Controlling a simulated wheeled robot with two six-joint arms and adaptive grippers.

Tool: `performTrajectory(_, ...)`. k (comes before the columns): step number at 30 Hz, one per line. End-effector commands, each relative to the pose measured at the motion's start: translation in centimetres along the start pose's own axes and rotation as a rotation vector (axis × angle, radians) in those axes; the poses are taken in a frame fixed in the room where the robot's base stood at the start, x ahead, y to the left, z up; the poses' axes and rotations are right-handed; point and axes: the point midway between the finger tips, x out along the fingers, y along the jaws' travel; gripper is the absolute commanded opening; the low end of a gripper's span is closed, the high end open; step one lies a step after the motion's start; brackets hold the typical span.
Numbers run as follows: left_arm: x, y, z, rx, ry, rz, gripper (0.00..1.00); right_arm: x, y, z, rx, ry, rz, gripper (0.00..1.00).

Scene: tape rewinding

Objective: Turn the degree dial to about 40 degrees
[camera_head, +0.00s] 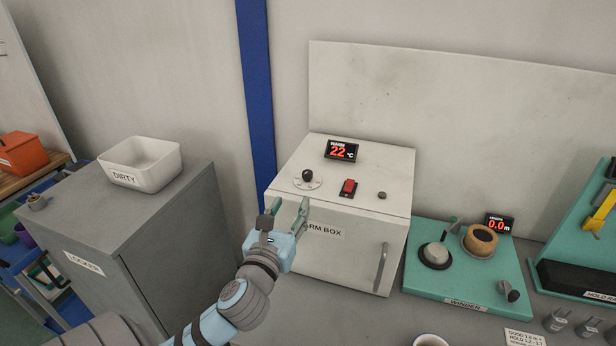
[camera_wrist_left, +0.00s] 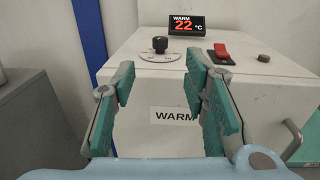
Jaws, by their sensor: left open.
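The degree dial is a black knob (camera_head: 307,175) on a white round scale, on top of the white warm box (camera_head: 350,215). It also shows in the left wrist view (camera_wrist_left: 160,44), straight ahead beyond the fingers. The red display (camera_head: 341,150) reads 22 °C. My left gripper (camera_head: 290,213) is at the box's front top edge, in front of and below the knob. In the left wrist view its teal-padded fingers (camera_wrist_left: 160,95) are open with nothing between them, apart from the knob. My right gripper does not show.
A red switch (camera_head: 348,187) and a small dark button (camera_head: 382,196) sit right of the dial. The teal winder (camera_head: 465,300) stands to the right of the box. A grey locker (camera_head: 150,230) with a white DIRTY bin (camera_head: 150,175) stands at left.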

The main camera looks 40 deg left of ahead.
Motion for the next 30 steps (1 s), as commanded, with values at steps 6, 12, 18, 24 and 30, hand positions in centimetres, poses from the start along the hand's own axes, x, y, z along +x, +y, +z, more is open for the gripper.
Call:
performTrajectory(6, 3.4, 0.0, 0.3, 0.024, -0.009, -0.001, 0.41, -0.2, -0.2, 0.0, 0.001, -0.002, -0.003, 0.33)
performTrajectory(12, 8.2, 0.0, 0.3, 0.020, -0.006, 0.000, 0.41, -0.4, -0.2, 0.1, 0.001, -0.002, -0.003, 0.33)
performTrajectory(18, 12.2, 0.0, 0.2, 0.018, -0.004, 0.000, 0.41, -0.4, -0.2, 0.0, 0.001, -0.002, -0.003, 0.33)
performTrajectory(24, 14.1, 0.0, 0.2, 0.018, -0.004, -0.001, 0.41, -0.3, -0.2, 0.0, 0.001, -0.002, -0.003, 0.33)
performTrajectory(30, 14.3, -0.1, 0.1, 0.018, -0.003, -0.002, 0.41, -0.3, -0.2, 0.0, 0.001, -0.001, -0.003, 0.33)
